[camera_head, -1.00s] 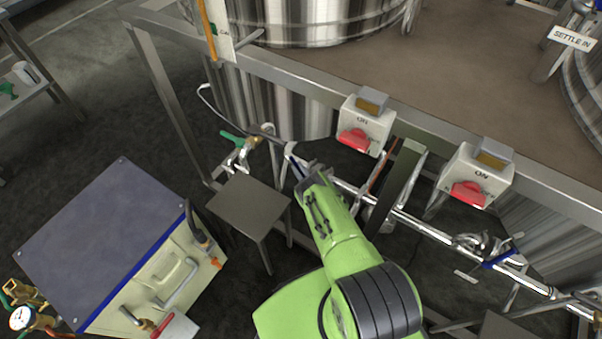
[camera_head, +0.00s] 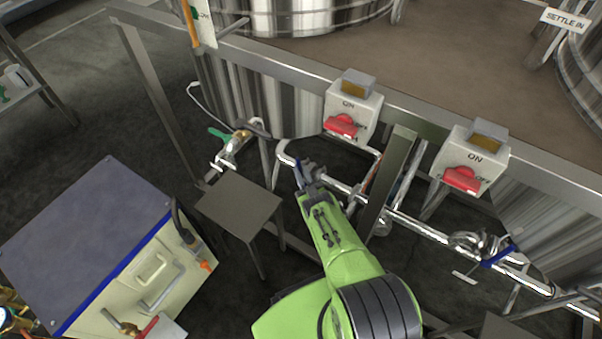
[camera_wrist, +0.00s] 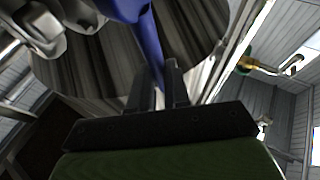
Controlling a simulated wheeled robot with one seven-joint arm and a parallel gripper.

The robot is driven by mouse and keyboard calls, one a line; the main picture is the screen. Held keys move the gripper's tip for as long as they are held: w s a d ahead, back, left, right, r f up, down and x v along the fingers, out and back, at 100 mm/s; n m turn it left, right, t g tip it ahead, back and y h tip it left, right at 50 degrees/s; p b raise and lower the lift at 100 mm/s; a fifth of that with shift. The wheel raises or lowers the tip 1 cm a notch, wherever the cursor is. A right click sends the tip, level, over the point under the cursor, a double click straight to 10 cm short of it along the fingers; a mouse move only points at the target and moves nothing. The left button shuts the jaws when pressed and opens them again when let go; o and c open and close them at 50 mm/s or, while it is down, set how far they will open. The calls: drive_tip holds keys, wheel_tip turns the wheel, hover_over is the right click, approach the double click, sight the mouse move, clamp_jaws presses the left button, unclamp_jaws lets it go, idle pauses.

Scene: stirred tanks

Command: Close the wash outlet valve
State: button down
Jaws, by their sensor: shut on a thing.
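A blue valve lever (camera_head: 297,169) sits on the steel pipe below the tank frame in the head view. It shows large at the top middle of the wrist view (camera_wrist: 148,42). My gripper (camera_head: 304,184) is at this lever, its black fingers (camera_wrist: 157,80) shut on the blue handle. The fingers and arm hide part of the valve. A second blue-handled valve (camera_head: 497,256) sits farther right on the piping. No label for the wash outlet shows on either valve.
A green-handled tap (camera_head: 231,140) is left of my gripper, above a small metal stand (camera_head: 240,206). Two switch boxes with red knobs (camera_head: 343,125) (camera_head: 463,180) hang on the frame. A cabinet (camera_head: 95,235) stands at the left. An upright post (camera_head: 388,185) is close to the right.

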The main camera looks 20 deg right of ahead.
drive_tip(key=shift+s+f, duration=0.1)
drive_tip(key=c, duration=1.1)
unclamp_jaws()
drive_tip(key=shift+d, duration=0.1)
wheel_tip(320, 180, up, 10)
drive_tip(key=p, duration=0.6)
